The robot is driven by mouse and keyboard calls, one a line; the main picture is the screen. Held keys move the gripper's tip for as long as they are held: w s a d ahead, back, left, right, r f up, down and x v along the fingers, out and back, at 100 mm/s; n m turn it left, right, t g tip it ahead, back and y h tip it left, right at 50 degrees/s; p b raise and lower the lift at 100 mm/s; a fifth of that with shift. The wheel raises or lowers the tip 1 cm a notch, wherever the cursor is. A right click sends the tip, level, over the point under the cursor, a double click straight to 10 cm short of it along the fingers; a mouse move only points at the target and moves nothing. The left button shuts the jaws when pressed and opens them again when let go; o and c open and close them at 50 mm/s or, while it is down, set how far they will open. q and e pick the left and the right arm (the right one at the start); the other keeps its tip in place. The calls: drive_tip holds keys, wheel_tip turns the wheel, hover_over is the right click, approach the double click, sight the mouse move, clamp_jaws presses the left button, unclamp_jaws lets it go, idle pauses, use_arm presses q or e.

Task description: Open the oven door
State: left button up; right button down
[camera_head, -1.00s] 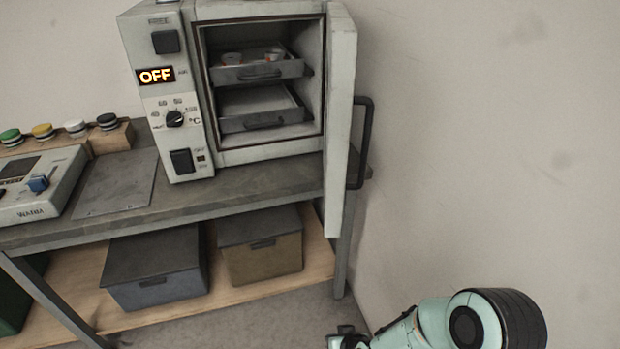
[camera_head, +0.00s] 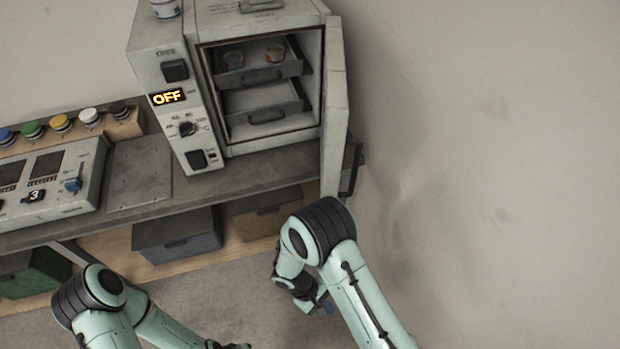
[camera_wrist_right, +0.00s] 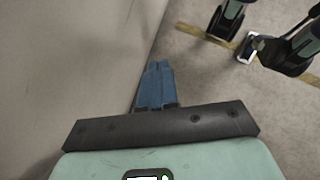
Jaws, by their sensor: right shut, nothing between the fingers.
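The oven (camera_head: 160,90) stands on the workbench, a grey-white box with a lit OFF display. Its door (camera_head: 336,110) is swung wide open to the right, seen nearly edge-on. The dark door handle (camera_head: 350,168) is on the door's outer side, near the wall. My right gripper (camera_head: 325,305) is below and in front of the door, apart from it, pointing down. Its blue fingers (camera_wrist_right: 155,85) are together and empty in the right wrist view, above the floor. My left arm reaches the bottom edge of the head view; its fingers cannot be made out.
Two pull-out trays are inside the oven, the upper tray (camera_head: 285,72) holding small cups. A control panel (camera_head: 50,180) and coloured knobs are at left on the bench (camera_head: 240,180). Storage boxes (camera_head: 178,235) sit on the lower shelf. The wall (camera_head: 480,150) is close on the right.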

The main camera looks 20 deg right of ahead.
drive_tip(key=w+a+r+n+t+h, duration=0.25)
drive_tip(key=w+r+t+h, duration=0.3)
drive_tip(key=w+r, duration=0.5)
drive_tip(key=w+a+r+m+t+h, duration=0.1)
drive_tip(key=w+a+r+t+h, duration=0.3)
drive_tip(key=r, duration=0.7)
drive_tip(key=s+a+r+m+t+h, duration=0.1)
drive_tip(key=a+r+m+t, duration=0.15)
drive_tip(key=a+r, duration=0.6)
use_arm(q)
drive_tip(key=shift+w+r+p, duration=0.55)
drive_tip(key=shift+r, duration=0.25)
drive_tip(key=shift+w+r+p, duration=0.55)
drive_tip(key=shift+r, duration=0.2)
use_arm(e)
drive_tip(key=w+d, duration=0.2)
drive_tip(key=d, duration=0.5)
drive_tip(key=w+d+r, duration=0.1)
drive_tip(key=d, duration=0.6)
drive_tip(key=shift+w+d+r+n, duration=0.15)
drive_tip(key=shift+w+r+n, duration=0.15)
drive_tip(key=shift+w, duration=0.1)
